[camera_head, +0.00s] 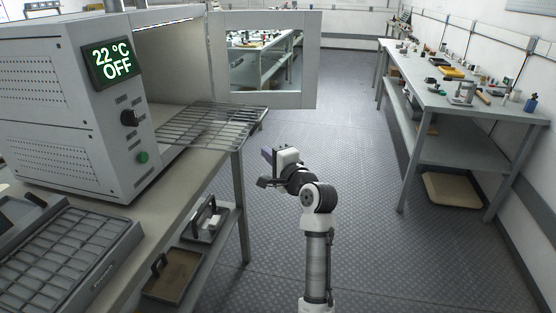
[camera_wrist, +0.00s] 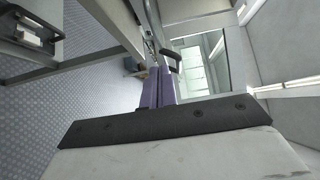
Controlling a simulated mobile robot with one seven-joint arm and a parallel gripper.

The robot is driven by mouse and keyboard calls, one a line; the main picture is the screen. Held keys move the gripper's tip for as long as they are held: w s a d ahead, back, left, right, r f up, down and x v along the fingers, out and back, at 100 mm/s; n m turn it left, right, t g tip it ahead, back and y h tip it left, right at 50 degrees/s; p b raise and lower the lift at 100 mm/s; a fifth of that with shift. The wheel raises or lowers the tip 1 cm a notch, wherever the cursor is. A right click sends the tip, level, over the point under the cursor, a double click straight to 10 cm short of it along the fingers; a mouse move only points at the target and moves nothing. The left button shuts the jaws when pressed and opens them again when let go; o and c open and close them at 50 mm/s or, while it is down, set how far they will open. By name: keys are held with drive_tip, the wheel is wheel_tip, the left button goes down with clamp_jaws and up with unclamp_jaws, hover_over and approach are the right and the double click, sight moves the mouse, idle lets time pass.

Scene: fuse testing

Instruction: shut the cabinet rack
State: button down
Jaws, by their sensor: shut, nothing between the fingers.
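The grey cabinet (camera_head: 75,110) stands on the left table, its display reading 22 °C OFF. Its windowed door (camera_head: 309,70) is swung open to the right. The wire rack (camera_head: 205,130) sticks out of the cabinet's opening over the table edge. My gripper (camera_head: 266,156) is to the right of and nearer than the rack in the head view, with a visible gap between them. In the wrist view, the purple fingers (camera_wrist: 158,88) are together with nothing between them. A windowed frame, seemingly the door (camera_wrist: 207,62), shows beyond them. I cannot make out the rack clearly there.
A tray with compartments (camera_head: 115,237) lies on the near left table. A shelf below holds a brown tray (camera_head: 172,275) and a grey one (camera_head: 208,222). A long workbench (camera_head: 470,118) with small items runs along the right wall. The floor (camera_head: 345,130) between is clear.

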sight(176, 140)
drive_tip(key=shift+w+a+p, duration=0.2)
drive_tip(key=shift+w+a, duration=0.3)
drive_tip(key=shift+a, duration=0.3)
drive_tip(key=shift+w+a+p, duration=0.25)
drive_tip(key=shift+w+a, duration=0.25)
drive_tip(key=shift+a, duration=0.25)
drive_tip(key=shift+w+a+p, duration=0.2)
drive_tip(key=shift+w+a, duration=0.3)
drive_tip(key=shift+a, duration=0.3)
drive_tip(key=w+a+p, duration=0.2)
drive_tip(key=a, duration=0.5)
drive_tip(key=w+a+p, duration=0.2)
drive_tip(key=a+p, duration=0.1)
drive_tip(key=a, duration=0.3)
drive_tip(key=w+a+p, duration=0.2)
drive_tip(key=a, duration=0.5)
drive_tip(key=shift+w+a+r, duration=0.1)
drive_tip(key=shift+w+a, duration=0.15)
drive_tip(key=shift+a, duration=0.05)
drive_tip(key=shift+w+a+p, duration=0.3)
drive_tip(key=shift+a+p, duration=0.05)
drive_tip(key=shift+a, duration=0.4)
drive_tip(key=shift+d, duration=0.15)
